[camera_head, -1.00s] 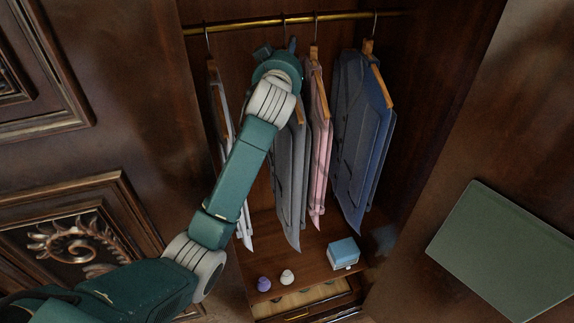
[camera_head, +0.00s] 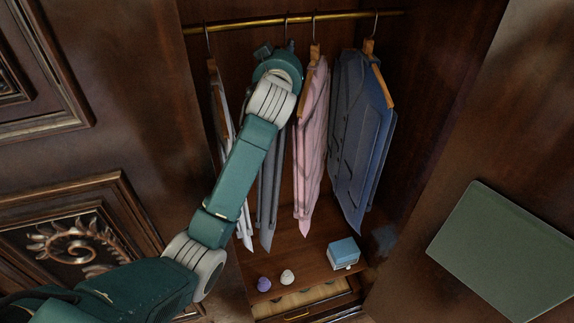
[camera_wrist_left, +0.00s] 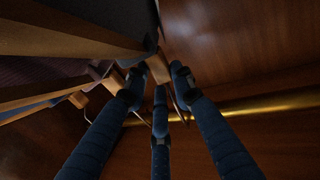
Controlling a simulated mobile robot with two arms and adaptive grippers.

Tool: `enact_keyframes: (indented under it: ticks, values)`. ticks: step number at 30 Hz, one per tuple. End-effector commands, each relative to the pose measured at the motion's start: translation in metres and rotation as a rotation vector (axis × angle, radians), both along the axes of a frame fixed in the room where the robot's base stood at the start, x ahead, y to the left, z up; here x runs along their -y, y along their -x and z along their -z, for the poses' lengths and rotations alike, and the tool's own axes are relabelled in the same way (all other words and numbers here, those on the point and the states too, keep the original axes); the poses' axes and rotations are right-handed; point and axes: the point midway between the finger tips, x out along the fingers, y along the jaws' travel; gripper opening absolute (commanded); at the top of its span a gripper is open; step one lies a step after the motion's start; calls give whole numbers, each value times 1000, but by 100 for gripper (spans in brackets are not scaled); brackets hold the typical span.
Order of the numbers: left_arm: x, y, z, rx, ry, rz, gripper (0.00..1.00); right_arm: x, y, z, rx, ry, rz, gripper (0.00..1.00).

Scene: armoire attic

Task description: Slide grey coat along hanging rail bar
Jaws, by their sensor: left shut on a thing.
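The grey coat (camera_head: 269,195) hangs from the brass rail (camera_head: 240,22) in the armoire, with its upper part hidden behind my left arm. My left gripper (camera_head: 278,47) is up at the top of the grey coat, just below the rail. In the left wrist view its fingers (camera_wrist_left: 158,82) close around the neck of a wooden hanger (camera_wrist_left: 157,66), and the rail (camera_wrist_left: 270,104) runs behind them. My right gripper is in neither view.
A white garment (camera_head: 221,105) hangs to the left of the grey coat. A pink coat (camera_head: 311,140) and a blue coat (camera_head: 357,130) hang to its right. A blue box (camera_head: 343,251) and two small items (camera_head: 264,284) sit on the armoire floor. A green panel (camera_head: 510,250) is at right.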

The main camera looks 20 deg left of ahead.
Motion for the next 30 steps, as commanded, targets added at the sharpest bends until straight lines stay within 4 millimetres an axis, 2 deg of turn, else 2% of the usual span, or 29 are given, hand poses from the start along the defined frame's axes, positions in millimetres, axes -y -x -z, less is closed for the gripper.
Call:
enact_keyframes:
  ticks: [6, 17, 30]
  values:
    - [0, 0, -8, 9, -2, 0, 0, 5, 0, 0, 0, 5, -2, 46]
    - [-1, 1, -9, 8, -3, -1, 0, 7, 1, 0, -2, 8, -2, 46]
    - [-23, 15, -9, 9, -3, -3, 0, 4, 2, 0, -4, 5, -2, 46]
